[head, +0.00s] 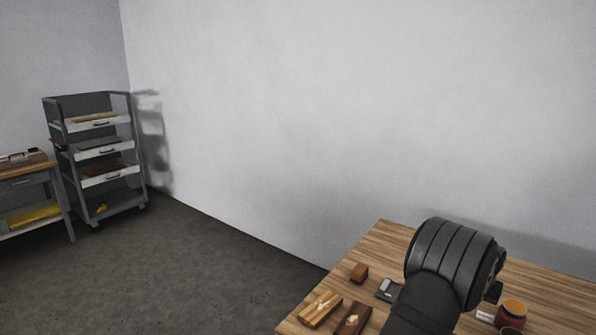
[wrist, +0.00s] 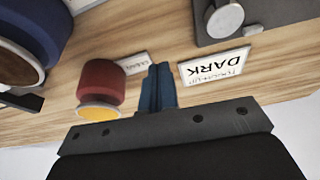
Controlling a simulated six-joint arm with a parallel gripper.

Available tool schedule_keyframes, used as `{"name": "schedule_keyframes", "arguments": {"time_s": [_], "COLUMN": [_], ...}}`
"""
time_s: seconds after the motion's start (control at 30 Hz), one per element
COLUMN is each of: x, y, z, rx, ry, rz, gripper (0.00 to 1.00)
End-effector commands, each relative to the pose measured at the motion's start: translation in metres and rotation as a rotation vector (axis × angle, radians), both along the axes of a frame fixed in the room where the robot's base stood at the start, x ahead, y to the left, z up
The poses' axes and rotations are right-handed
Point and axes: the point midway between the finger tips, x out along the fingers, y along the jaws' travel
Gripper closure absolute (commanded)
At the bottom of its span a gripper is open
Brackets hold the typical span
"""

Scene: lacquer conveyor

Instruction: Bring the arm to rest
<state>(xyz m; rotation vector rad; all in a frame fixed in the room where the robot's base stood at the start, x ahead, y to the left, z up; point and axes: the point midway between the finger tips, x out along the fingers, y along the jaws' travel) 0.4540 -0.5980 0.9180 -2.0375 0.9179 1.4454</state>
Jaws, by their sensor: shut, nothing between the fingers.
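My gripper (wrist: 157,90) shows in the wrist view as two blue fingers close together, shut with nothing between them. It is above the wooden table (wrist: 150,30), just beside a dark red jar (wrist: 100,83) with a yellow-orange face. I cannot tell its exact height. In the head view my dark arm rises over the table at lower right and hides the fingers and part of the tabletop.
A blue container (wrist: 35,35), a "DARK" label (wrist: 214,66) and a grey device (wrist: 212,18) surround the gripper. A brown block (head: 359,272), a light wooden piece (head: 320,309) and a dark one (head: 353,319) lie on the table. A shelf cart (head: 100,150) stands far left.

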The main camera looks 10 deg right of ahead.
Motion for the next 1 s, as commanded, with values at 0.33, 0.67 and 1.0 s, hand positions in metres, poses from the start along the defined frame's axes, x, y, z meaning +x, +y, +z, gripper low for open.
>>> {"name": "schedule_keyframes", "arguments": {"time_s": [0.33,0.67,1.0], "x": [0.022,0.029,0.029], "y": [-0.021,-0.028,-0.027], "z": [0.0,0.0,0.0], "rx": [0.0,0.0,0.0], "ry": [0.0,0.0,0.0], "rz": [0.064,0.062,0.061], "gripper": [1.0,1.0,0.69]}}
